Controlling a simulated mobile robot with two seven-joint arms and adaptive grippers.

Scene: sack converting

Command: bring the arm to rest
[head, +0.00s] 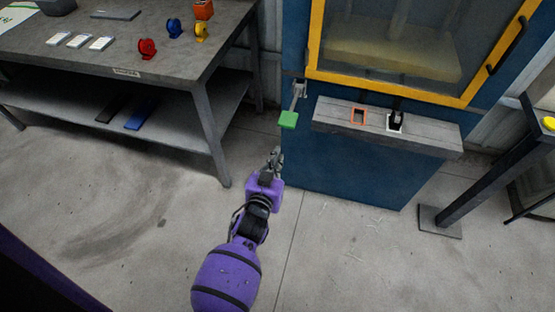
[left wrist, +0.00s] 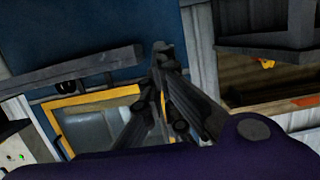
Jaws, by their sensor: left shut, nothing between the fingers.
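My left arm, purple with dark joints, comes up from the bottom of the head view. Its gripper (head: 277,158) is shut and empty, held above the floor in front of the blue machine (head: 340,180). The dark fingers show together in the left wrist view (left wrist: 162,50), with nothing between them. The gripper is apart from the green-ended lever (head: 288,120) on the machine's left side. My right gripper is not in view.
A grey workbench (head: 110,55) at the left carries red, blue and yellow spools and white cards. The machine has a yellow-framed window (head: 400,80) and a grey ledge (head: 430,135) with an orange-rimmed switch. A dark stand (head: 480,185) is at the right.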

